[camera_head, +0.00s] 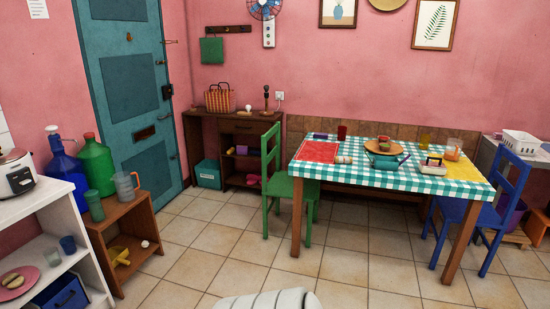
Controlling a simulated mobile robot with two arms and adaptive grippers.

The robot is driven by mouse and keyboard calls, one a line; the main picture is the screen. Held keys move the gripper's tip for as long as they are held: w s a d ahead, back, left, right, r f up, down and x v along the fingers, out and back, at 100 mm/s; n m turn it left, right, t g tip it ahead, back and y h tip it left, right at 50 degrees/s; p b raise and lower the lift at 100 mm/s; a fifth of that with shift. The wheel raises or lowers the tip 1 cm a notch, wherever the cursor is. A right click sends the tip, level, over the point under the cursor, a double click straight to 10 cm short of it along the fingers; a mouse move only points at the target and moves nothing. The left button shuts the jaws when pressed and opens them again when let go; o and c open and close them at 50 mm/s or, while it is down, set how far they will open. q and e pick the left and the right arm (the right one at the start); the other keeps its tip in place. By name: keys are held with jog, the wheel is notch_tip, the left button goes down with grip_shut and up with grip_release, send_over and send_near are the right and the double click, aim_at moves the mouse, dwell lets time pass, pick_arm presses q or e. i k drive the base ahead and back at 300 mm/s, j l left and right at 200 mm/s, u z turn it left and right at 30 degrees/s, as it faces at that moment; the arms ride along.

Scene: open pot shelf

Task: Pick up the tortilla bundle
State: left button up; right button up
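I cannot clearly pick out a tortilla bundle in the head view. Several small items stand on the dining table (318,173), which has a green-and-white checked cloth. Among them are a small pale item (343,159) by the red placemat (317,151), and a whitish item with yellow and dark parts (433,165) toward the right. They are too small to tell whether either is the bundle. Neither of my grippers is in view.
A green chair (271,160) stands at the table's left and a blue chair (475,220) at its right. A white shelf (50,215) and a low wooden stand (125,215) with bottles fill the left side. The tiled floor between is clear.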

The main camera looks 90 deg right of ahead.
aim_at(341, 159)
jog(key=z, duration=3.3)
jog(key=i+j, duration=0.1)
jog(key=i, duration=1.65)
